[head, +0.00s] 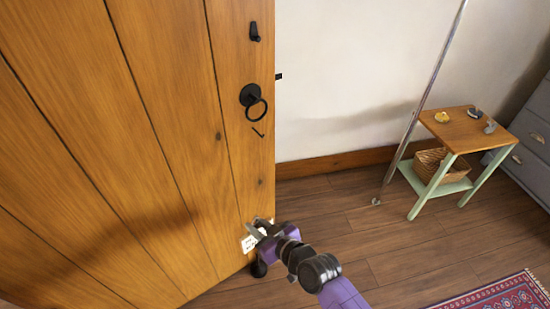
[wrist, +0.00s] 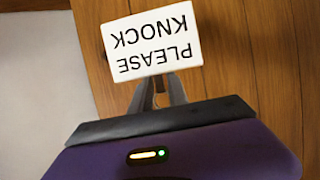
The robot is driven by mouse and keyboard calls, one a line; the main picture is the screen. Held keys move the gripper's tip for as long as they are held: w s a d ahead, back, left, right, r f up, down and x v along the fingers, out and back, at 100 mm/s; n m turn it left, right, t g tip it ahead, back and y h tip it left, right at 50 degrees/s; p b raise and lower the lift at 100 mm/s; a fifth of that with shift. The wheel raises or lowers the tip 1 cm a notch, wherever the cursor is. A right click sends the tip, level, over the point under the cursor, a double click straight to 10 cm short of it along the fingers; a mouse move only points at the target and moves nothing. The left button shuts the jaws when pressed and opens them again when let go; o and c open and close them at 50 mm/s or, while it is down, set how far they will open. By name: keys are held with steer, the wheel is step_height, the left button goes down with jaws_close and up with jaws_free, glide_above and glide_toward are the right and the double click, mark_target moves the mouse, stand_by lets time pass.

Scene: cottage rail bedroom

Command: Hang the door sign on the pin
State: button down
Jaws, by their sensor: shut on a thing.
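The door sign (head: 248,243) is a small white plate low in front of the wooden door. In the wrist view the sign (wrist: 152,40) reads "PLEASE KNOCK" upside down, tilted slightly. My gripper (head: 260,232) is shut on the sign's edge; its fingers (wrist: 158,90) meet at the edge nearest the wrist. A thin dark slanted peg (head: 259,132), which looks like the pin, sticks out of the door below the ring handle. The sign is well below it and apart from it. Any hanging hole or cord on the sign is not visible.
The plank door (head: 170,130) carries a black ring handle (head: 253,97) and a black fitting (head: 254,32) above it. A green-legged side table (head: 462,135) with small items and a basket stands right, beside a slanting metal pole (head: 425,95). A rug (head: 505,295) lies lower right.

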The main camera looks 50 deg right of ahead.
steer(key=w+d+r+m+h+p, duration=0.1)
steer(key=w+d+r+p, duration=0.1)
steer(key=d+r, duration=1.1)
step_height(320, 180, up, 2)
steer(key=shift+d+r+h, duration=0.2)
steer(key=shift+r+h, duration=0.05)
steer(key=shift+h, duration=0.05)
steer(key=shift+f+b, duration=0.1)
steer(key=shift+b, duration=0.25)
steer(key=w+d+b, duration=0.1)
steer(key=w, duration=0.6)
steer(key=shift+d, duration=0.2)
steer(key=shift+w+d+b, duration=0.15)
steer(key=shift+w, duration=0.5)
steer(key=shift+w+d+b, duration=0.15)
steer(key=shift+w, duration=0.5)
stand_by(3.0)
steer(key=shift+w+f+b, duration=0.3)
steer(key=shift+f+b, duration=0.05)
stand_by(0.4)
